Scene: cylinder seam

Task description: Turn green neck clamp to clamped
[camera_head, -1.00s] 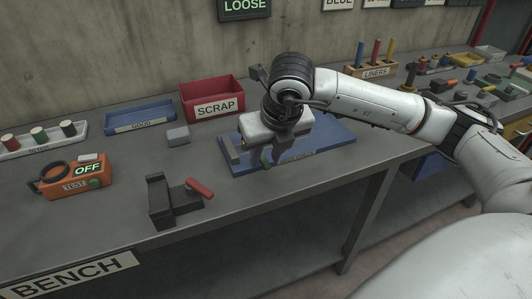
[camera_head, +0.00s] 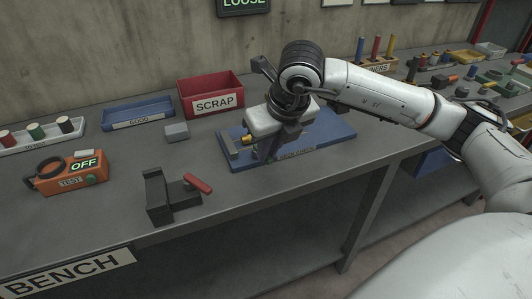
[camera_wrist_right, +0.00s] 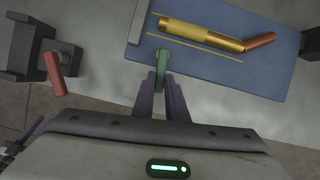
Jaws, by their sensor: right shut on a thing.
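The green neck clamp (camera_wrist_right: 162,66) shows in the right wrist view as a short green lever at the near edge of the blue fixture plate (camera_wrist_right: 200,72). My right gripper (camera_wrist_right: 163,80) is shut on its near end. A gold cylinder (camera_wrist_right: 200,34) lies on the plate, with a copper-coloured piece (camera_wrist_right: 260,41) at its right end. In the head view my right gripper (camera_head: 264,152) is low over the left part of the blue plate (camera_head: 335,134), and the wrist hides most of the cylinder and clamp. My left gripper is not in view.
A dark stand with a red handle (camera_head: 198,184) is left of the plate. A grey block (camera_head: 177,132), a red SCRAP bin (camera_head: 211,96), a blue GOOD tray (camera_head: 138,115) and an orange TEST box (camera_head: 68,175) stand farther left and back. A wall sign reads LOOSE (camera_head: 244,4).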

